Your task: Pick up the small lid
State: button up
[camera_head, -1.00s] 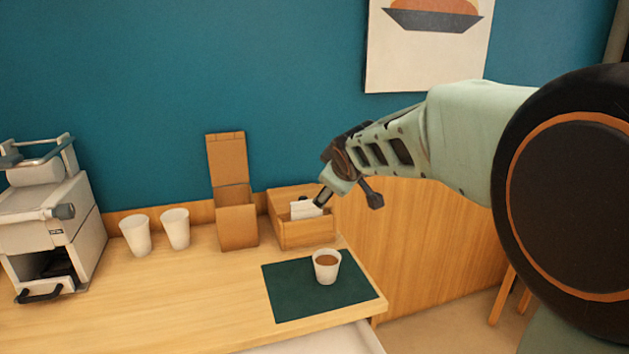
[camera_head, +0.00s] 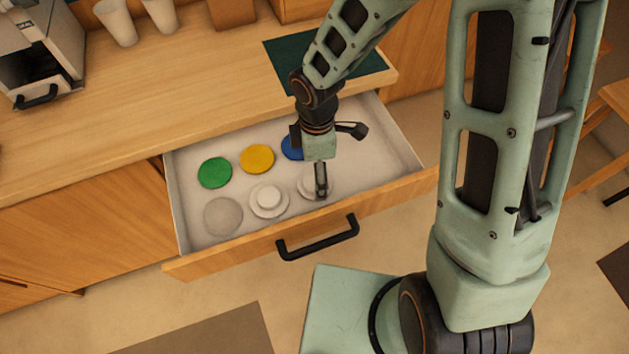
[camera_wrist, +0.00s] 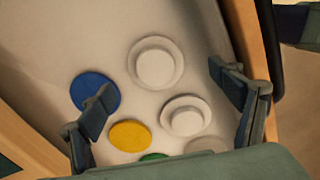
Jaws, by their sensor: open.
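Several lids lie in an open white-lined drawer (camera_head: 400,172). Two are white with raised round centres: one (camera_head: 269,201) sits in the front row, the other (camera_head: 308,187) is partly hidden behind my gripper (camera_head: 321,194). In the wrist view, the white lid nearer the yellow disc (camera_wrist: 186,115) looks a little smaller than the other (camera_wrist: 155,64). A paler, flat-looking round lid (camera_head: 223,216) lies at front left; it is partly hidden in the wrist view. My gripper is open and empty, pointing down over the right white lid, its fingers (camera_wrist: 163,88) spread apart. I cannot tell its exact height.
Green (camera_head: 214,173), yellow (camera_head: 257,158) and blue (camera_head: 291,148) discs lie along the drawer's back row. The drawer front has a black handle (camera_head: 318,238). The counter (camera_head: 160,110) overhangs behind, with a dark green mat (camera_head: 290,50) and white cups (camera_head: 116,22). The drawer's right end is bare.

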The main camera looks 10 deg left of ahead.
jog(key=shift+w+a+f+b, duration=0.1)
jog(key=shift+w+f+b, duration=0.1)
jog(key=shift+f, duration=1.25)
jog(key=shift+w+a+f+b, duration=0.1)
jog(key=shift+f+b, duration=0.1)
jog(key=shift+f, duration=1.2)
jog(key=c, duration=0.8)
